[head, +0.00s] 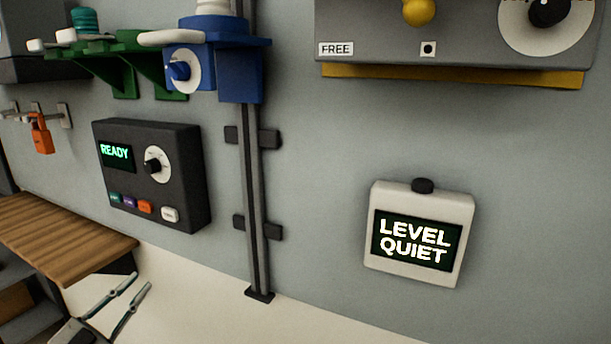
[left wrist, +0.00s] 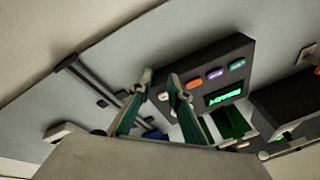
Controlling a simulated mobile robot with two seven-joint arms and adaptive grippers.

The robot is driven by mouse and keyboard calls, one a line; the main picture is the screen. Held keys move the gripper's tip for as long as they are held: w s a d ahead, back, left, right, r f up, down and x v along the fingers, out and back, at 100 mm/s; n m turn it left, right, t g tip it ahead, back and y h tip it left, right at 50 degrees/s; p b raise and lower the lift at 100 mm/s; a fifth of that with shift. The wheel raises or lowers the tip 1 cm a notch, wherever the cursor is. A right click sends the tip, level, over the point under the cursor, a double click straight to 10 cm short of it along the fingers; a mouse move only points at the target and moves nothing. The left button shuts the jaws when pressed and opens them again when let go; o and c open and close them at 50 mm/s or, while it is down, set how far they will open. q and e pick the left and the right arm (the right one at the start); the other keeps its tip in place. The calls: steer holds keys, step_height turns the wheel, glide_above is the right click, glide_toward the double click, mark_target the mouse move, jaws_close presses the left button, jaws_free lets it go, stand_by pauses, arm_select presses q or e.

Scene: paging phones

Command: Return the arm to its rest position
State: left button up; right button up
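My left gripper (head: 140,281) is at the lower left of the head view, its two thin fingers apart with nothing between them. In the left wrist view my left gripper (left wrist: 159,79) also shows open and empty, with a gap between the fingertips. It is in front of and below the dark control box (head: 180,184), apart from it. The box reads READY and has a knob and several coloured buttons; it shows tilted in the left wrist view (left wrist: 240,58). My right gripper is in neither view.
A wooden shelf (head: 70,240) is left of my left gripper. A vertical rail (head: 254,190) runs down the grey wall. A white box (head: 376,262) reads LEVEL QUIET. A blue bracket (head: 240,88), a green bracket (head: 124,78) and an orange padlock (head: 42,140) are higher up.

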arm_select(q)
steer(key=s+d+f+n+g+y, duration=0.1)
steer(key=s+d+f+n, duration=0.15)
steer(key=f, duration=0.45)
steer(key=s+d+f+n+g+y, duration=0.1)
steer(key=s+d+f+g+y, duration=0.2)
steer(key=f, duration=0.4)
steer(key=s+d+f+n, duration=0.2)
steer(key=s+d+f, duration=0.15)
steer(key=f, duration=0.35)
steer(key=s+d+f+n+g, duration=0.1)
steer(key=s+d+f+g, duration=0.4)
steer(key=s+d+f, duration=0.7)
steer(key=shift+d+f, duration=0.25)
steer(key=shift+d, duration=0.45)
steer(key=shift+c, duration=0.4)
